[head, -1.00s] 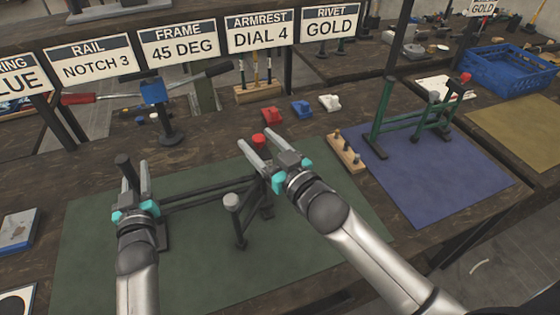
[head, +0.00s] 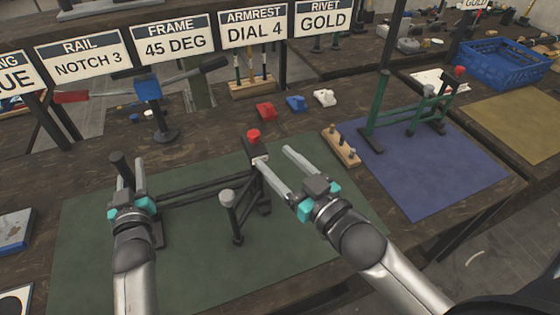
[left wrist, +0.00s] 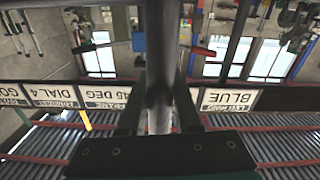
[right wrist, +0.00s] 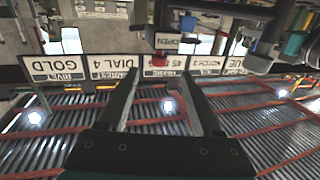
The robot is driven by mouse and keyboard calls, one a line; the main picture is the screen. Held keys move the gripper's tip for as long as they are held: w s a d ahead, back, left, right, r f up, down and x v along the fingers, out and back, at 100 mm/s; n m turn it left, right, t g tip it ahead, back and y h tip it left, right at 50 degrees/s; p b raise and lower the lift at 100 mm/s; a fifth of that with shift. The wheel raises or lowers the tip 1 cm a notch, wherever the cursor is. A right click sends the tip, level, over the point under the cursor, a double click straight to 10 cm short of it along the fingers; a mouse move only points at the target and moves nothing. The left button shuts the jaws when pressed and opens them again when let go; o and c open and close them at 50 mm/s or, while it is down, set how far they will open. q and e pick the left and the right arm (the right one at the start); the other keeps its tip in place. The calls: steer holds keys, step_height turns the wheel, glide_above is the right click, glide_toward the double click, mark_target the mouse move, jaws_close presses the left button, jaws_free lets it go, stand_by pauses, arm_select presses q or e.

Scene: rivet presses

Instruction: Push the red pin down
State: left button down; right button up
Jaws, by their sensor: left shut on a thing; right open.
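The red pin (head: 253,135) stands up from the top of a dark post (head: 257,150) at the right end of the black frame (head: 205,192) on the green mat (head: 180,270). It also shows upside down in the right wrist view (right wrist: 159,59). My right gripper (head: 274,155) is open and empty, just right of the pin. Its left finger overlaps the post in the head view; I cannot tell whether they touch. My left gripper (head: 130,168) is shut on the dark upright post (head: 121,166) at the frame's left end, seen close in the left wrist view (left wrist: 160,60).
A grey-capped post (head: 227,198) stands in front of the frame. A wooden block with pegs (head: 341,149) lies right of my right gripper. Red (head: 265,111), blue (head: 296,103) and white (head: 324,97) parts lie behind. A green frame (head: 410,107) stands on the blue mat (head: 440,175).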

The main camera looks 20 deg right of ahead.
arm_select(q)
steer(key=shift+s+f, duration=0.15)
steer(key=shift+f, duration=0.5)
steer(key=c, duration=0.5)
jaws_free()
steer(key=shift+r, duration=0.3)
